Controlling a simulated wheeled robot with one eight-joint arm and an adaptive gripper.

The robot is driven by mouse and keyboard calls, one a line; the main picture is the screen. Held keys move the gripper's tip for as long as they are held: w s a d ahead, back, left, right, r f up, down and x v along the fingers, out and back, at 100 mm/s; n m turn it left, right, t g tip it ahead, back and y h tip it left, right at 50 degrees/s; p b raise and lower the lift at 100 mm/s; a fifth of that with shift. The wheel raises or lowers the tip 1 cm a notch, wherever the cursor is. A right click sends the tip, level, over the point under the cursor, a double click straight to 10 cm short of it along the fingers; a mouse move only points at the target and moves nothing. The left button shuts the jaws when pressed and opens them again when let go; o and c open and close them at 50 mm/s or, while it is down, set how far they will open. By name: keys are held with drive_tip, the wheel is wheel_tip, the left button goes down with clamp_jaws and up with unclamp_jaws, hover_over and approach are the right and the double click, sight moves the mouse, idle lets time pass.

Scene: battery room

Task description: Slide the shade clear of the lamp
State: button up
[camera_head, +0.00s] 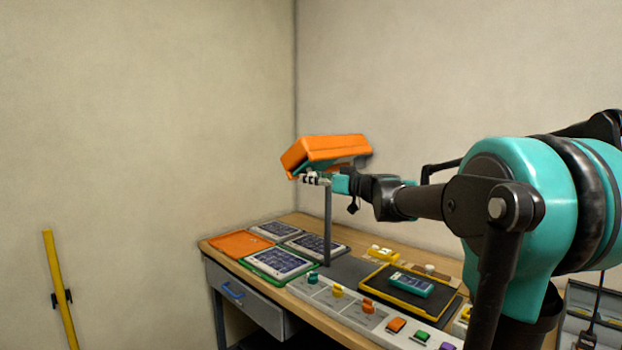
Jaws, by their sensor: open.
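The orange shade (325,148) sits tilted high above the desk, on top of a thin grey upright post (327,225). I take this post to be the lamp's stem; the lamp head itself is hidden by the shade and my arm. My gripper (309,178) is at the shade's underside, near its left end and beside the top of the post. It is open, though its fingers are small in this view. I cannot tell whether it touches the shade.
The wooden desk (298,219) carries several dark panels, an orange tray (240,243), a teal meter (411,284) on a yellow-edged mat, and a light strip with coloured blocks. A drawer with a blue handle (232,291) is below. A yellow pole (59,290) stands left. Air left of the shade is clear.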

drive_tip(key=v, duration=1)
drive_tip(key=shift+s, duration=0.15)
drive_tip(key=shift+d, duration=0.1)
